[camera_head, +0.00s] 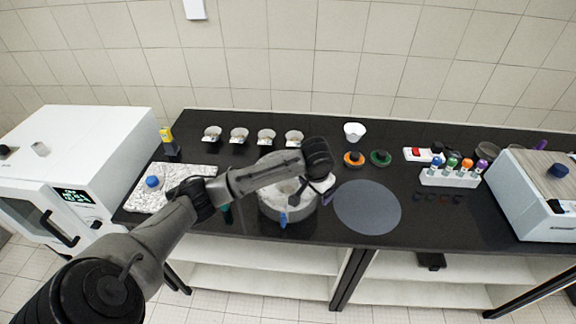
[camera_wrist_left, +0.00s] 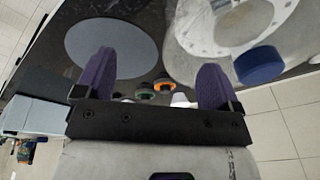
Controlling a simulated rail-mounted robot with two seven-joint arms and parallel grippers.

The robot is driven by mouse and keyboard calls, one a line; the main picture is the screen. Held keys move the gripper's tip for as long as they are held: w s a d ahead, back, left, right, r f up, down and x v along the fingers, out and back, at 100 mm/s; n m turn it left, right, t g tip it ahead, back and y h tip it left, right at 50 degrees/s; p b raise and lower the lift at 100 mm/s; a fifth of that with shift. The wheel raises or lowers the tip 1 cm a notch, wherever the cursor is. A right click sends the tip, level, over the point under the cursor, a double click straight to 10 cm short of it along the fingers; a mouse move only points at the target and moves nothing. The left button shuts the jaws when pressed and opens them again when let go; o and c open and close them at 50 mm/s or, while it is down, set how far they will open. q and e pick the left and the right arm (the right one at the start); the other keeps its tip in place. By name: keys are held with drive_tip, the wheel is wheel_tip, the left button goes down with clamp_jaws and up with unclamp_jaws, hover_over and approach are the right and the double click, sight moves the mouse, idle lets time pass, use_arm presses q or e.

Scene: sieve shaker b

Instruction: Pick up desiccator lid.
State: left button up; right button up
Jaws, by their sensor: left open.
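The desiccator (camera_head: 275,212) is a round grey-white vessel near the front edge of the bench, partly hidden behind my left arm. It shows in the wrist view (camera_wrist_left: 185,45) at the upper right, with a pale ring and plate on top and a blue knob (camera_wrist_left: 260,65) at its side. My right gripper is not in view.
A flat grey disc (camera_head: 367,207) lies right of the desiccator. Several small bowls (camera_head: 239,134) stand behind it. Orange (camera_head: 353,159) and green (camera_head: 381,158) ringed items lie beyond the disc.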

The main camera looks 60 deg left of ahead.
use_arm(q)
drive_tip(key=s+a+r+n+g+h+p, duration=0.15)
drive_tip(key=a+r+n, duration=0.45)
drive_tip(key=a+r, duration=0.65)
drive_tip(key=f, duration=0.2)
drive_tip(key=a+f, duration=0.1)
drive_tip(key=f, duration=0.5)
drive_tip(key=shift+a, duration=0.2)
drive_tip(key=shift+f+p, duration=0.45)
drive_tip(key=shift+f, duration=2.7)
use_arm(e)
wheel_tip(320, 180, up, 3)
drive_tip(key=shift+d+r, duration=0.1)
use_arm(q)
drive_tip(key=c, duration=1.2)
drive_tip(key=shift+c, duration=0.3)
drive_tip(key=shift+r, duration=0.15)
